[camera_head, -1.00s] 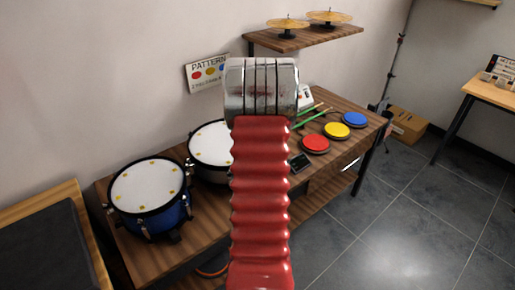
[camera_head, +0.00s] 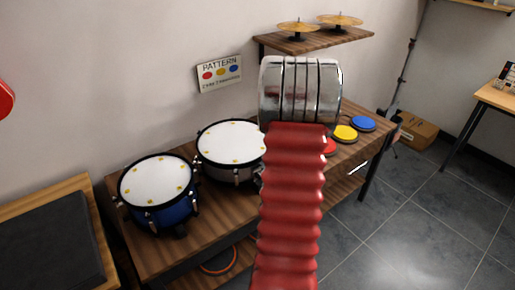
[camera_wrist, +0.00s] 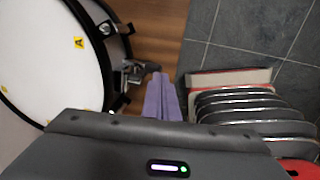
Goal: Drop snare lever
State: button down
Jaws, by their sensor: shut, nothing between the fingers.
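The silver snare drum (camera_head: 230,143) stands on the wooden bench, its right edge partly behind my arm. In the wrist view its white head (camera_wrist: 45,60) fills the left side. A metal lever fitting (camera_wrist: 135,73) sticks out from the drum's side there. My gripper (camera_wrist: 160,80) shows as purple fingers, shut and empty, just right of the fitting. I cannot tell whether they touch it. In the head view my arm hides the gripper.
A blue drum (camera_head: 158,188) stands left of the snare drum. Yellow (camera_head: 345,133) and blue (camera_head: 363,124) pads lie at the bench's right end. A shelf with cymbals (camera_head: 340,20) is above. A pattern sign (camera_head: 219,73) is on the wall. Bare tiled floor is at right.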

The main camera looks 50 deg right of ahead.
jog(key=shift+s+a+f, duration=0.2)
jog(key=shift+s+f, duration=0.3)
jog(key=shift+f, duration=0.2)
jog(key=s+a+r, duration=0.2)
jog(key=s+r, duration=0.4)
jog(key=r, duration=0.3)
jog(key=shift+s+r, duration=0.35)
dwell(0.3)
dwell(0.7)
